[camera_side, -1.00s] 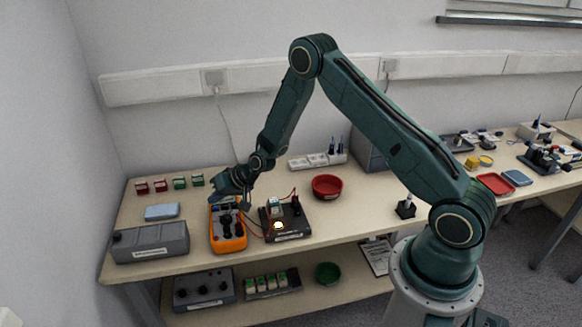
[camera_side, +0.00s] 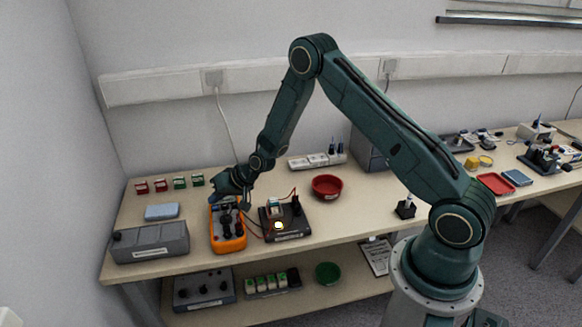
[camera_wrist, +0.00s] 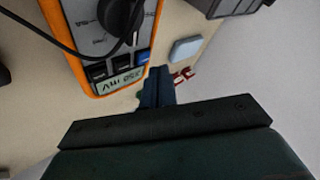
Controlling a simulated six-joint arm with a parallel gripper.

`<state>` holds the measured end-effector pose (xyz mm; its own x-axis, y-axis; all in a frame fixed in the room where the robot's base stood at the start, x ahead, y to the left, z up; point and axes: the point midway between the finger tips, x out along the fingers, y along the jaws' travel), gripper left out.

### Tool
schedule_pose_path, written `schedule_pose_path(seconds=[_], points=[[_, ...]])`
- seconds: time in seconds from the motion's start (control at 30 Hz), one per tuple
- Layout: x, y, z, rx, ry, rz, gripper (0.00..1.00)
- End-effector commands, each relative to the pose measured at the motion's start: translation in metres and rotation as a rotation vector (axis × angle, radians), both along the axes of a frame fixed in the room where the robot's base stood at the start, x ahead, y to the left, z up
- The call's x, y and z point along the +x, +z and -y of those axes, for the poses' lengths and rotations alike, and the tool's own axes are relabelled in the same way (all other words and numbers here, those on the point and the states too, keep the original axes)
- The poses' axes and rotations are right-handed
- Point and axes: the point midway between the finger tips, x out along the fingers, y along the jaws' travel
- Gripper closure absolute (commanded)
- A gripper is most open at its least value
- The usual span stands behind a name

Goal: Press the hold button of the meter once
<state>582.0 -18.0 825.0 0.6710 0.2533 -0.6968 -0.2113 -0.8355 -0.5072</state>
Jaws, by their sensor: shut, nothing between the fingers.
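The orange meter (camera_side: 229,240) lies on the bench with its display end toward the wall. In the wrist view the meter (camera_wrist: 74,55) shows its display (camera_wrist: 122,83), a dark dial and a row of buttons. One button is blue (camera_wrist: 143,56); the others beside it are dark. Their labels are too small to read. My gripper (camera_side: 215,203) is shut and empty at the far end of the meter. In the wrist view its fingertips (camera_wrist: 158,70) appear right beside the blue button and display corner. I cannot tell whether they touch the meter.
A dark device (camera_side: 290,227) with a lit yellow spot stands right of the meter, with leads running between them. A grey box (camera_side: 150,244) and a blue block (camera_side: 162,211) are to the left. Small red and green items stand behind. A red bowl (camera_side: 327,187) is farther right.

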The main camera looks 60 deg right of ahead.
Motion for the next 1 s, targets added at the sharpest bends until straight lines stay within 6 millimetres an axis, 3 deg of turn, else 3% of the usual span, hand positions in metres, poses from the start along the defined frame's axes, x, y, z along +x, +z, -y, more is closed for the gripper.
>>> schedule_pose_path(seconds=[1.0], points=[[0.0001, -0.0085, 0.0000, 0.000, 0.000, 0.000, 1.00]])
